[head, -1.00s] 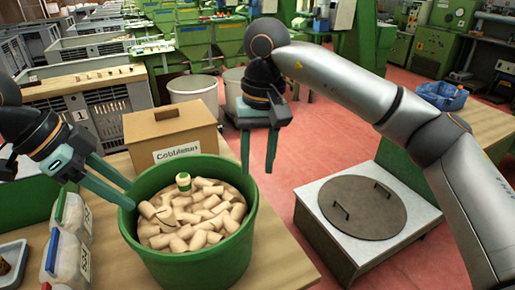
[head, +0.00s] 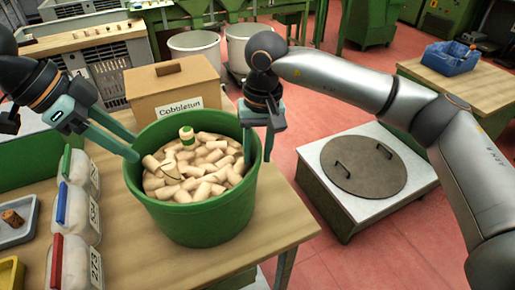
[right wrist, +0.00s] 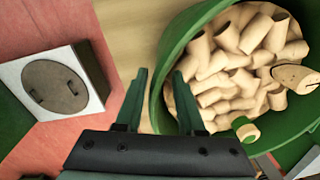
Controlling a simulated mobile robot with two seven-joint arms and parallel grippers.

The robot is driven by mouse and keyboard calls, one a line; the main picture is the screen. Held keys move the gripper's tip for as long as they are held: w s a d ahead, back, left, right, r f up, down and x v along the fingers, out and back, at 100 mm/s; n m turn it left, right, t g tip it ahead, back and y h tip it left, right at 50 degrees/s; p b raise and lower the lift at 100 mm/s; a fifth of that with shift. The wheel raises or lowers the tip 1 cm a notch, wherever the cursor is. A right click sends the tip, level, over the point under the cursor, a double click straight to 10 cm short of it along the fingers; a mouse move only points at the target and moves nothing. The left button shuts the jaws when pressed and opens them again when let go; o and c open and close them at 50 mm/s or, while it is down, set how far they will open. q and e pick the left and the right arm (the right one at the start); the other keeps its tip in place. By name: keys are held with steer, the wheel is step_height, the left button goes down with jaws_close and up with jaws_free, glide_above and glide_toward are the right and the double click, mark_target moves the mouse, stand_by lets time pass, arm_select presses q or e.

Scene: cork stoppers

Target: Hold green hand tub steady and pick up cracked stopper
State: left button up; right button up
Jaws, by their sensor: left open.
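The green tub (head: 198,218) stands on the wooden table, filled with pale cork stoppers. A stopper with a dark crack line (head: 172,171) lies among them left of centre; it also shows in the right wrist view (right wrist: 297,77), at the right edge. My left gripper (head: 136,148) is open at the tub's left rim; I cannot tell whether it touches. My right gripper (head: 259,160) is open and empty, pointing down at the right rim. In the right wrist view (right wrist: 158,80) one finger is over the tub's inside, the other outside, with the rim between them.
A green-banded stopper (head: 187,138) stands up on the pile. A cardboard box (head: 172,90) is behind the tub. Clear containers with coloured lids (head: 75,205) and a grey tray holding a cork (head: 12,219) are at left. The table front right is clear.

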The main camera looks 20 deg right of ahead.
jaws_close()
stand_by(1.5)
